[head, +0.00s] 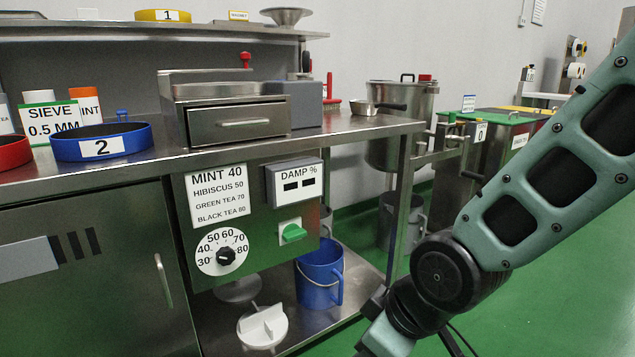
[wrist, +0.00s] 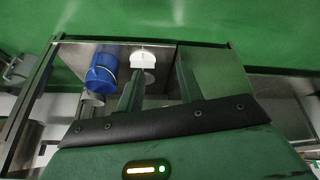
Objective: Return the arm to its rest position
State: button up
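My arm (head: 545,170) comes in from the right of the head view and bends down at a dark joint near the bottom. Its end runs out of the bottom edge, so my gripper does not show there. In the wrist view my gripper (wrist: 160,72) shows two fingers standing well apart. Nothing is seen held between them. The lower shelf of the steel bench lies beyond the fingers.
The steel bench (head: 345,132) carries a drawer unit (head: 238,124) and a blue sieve ring (head: 140,144). Green floor (head: 575,290) is open at right.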

jog(key=s+d+r+m+g+h+p, duration=0.1)
jog(key=s+d+r+m+g, duration=0.15)
jog(key=s, duration=0.45)
jog(key=s+d+r+m+g+h+p, duration=0.1)
jog(key=s+d+r+h, duration=0.1)
jog(key=s+d, duration=0.35)
notch_tip(320, 180, up, 33)
jog(key=a+p, duration=0.1)
jog(key=p, duration=3.1)
jog(key=shift+s+a, duration=0.25)
jog(key=shift+s, duration=0.1)
jog(key=shift+n, duration=0.35)
